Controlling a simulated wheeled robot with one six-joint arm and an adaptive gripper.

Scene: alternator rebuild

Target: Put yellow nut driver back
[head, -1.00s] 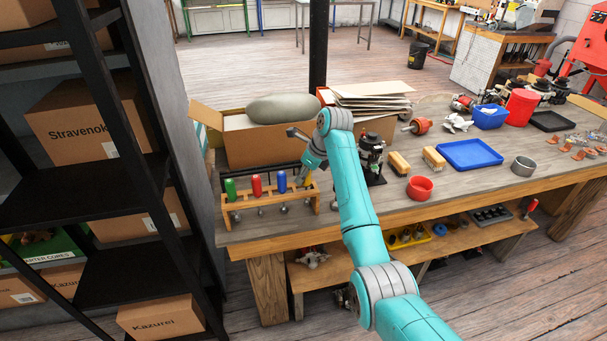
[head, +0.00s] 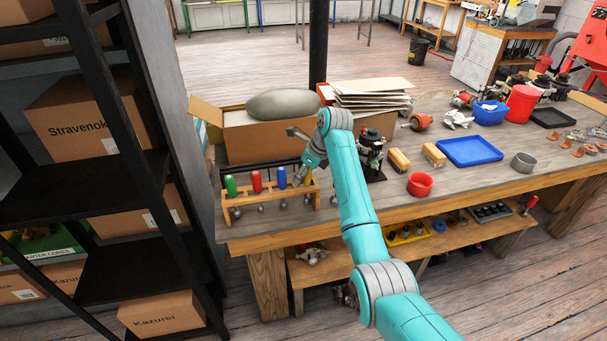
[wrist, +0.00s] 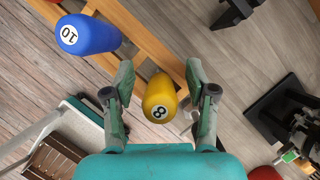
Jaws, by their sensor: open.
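The yellow nut driver (wrist: 159,98) shows in the wrist view as a yellow handle marked 8. It lies between the two spread fingers of my gripper (wrist: 159,72), with a gap on each side. In the head view my gripper (head: 301,180) is at the right end of the wooden rack (head: 270,197) and hides most of the yellow handle. A metal tip shows below the rack's right end. The green (head: 230,185), red (head: 256,181) and blue (head: 282,177) drivers stand upright in the rack. The blue handle, marked 10, also shows in the wrist view (wrist: 88,35).
A cardboard box (head: 262,145) with a grey-green lump on it stands behind the rack. A dark stand (head: 372,160) is just right of my gripper. Brushes, a red bowl (head: 420,184) and a blue tray (head: 470,152) lie farther right. Black shelving is at left.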

